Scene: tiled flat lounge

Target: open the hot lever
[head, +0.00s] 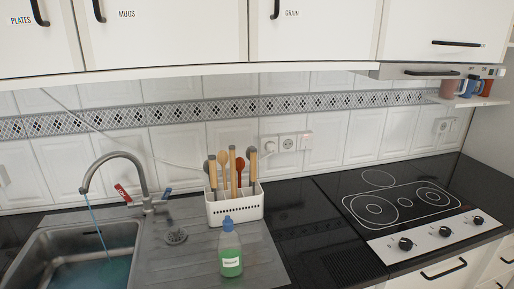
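In the head view, the grey tap (125,157) stands behind the sink (50,240) at the left. Its red lever (122,193) is on the left of the tap body and tilts up to the left. Its blue lever (167,193) is on the right. A thin blue stream of water (95,220) runs from the spout into the basin, where bluish water shows. Neither of my grippers is in view.
A green soap bottle (230,250) stands on the drainboard (190,265), in front of a white utensil holder (235,207). A black hob (400,200) with knobs is at the right. Closed cupboards (160,30) hang above. Dark worktop between drainboard and hob is clear.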

